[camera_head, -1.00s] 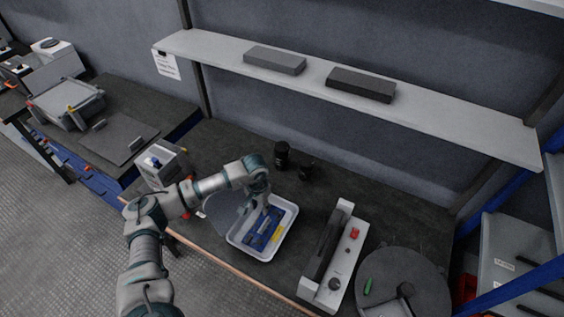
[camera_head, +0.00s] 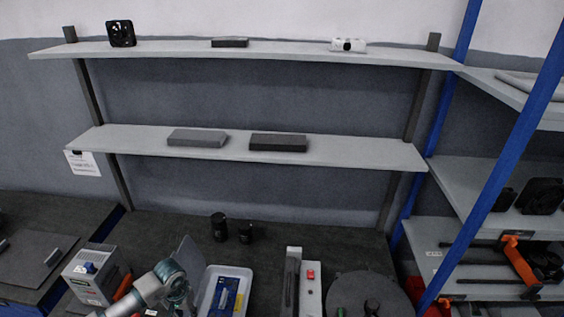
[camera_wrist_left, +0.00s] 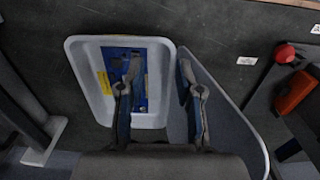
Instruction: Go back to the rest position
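My left arm comes in at the bottom of the head view, and its gripper end is mostly hidden there behind the wrist. One finger overlaps the white tray (camera_wrist_left: 82,70) and the other overlaps a grey panel (camera_wrist_left: 230,125). The tray holds a blue piece (camera_wrist_left: 152,75) with a yellow strip beside it. The same tray (camera_head: 204,289) with the blue piece (camera_head: 226,295) shows in the head view, right of my wrist. My right gripper is not in view.
A grey box device (camera_head: 90,275) stands left of my arm. Two black cylinders (camera_head: 219,227) stand behind the tray. A grey-white device (camera_head: 311,285) and a round grey plate (camera_head: 365,288) are to the right. Shelves (camera_head: 350,150) span the wall; a blue-post rack (camera_head: 460,190) is at right.

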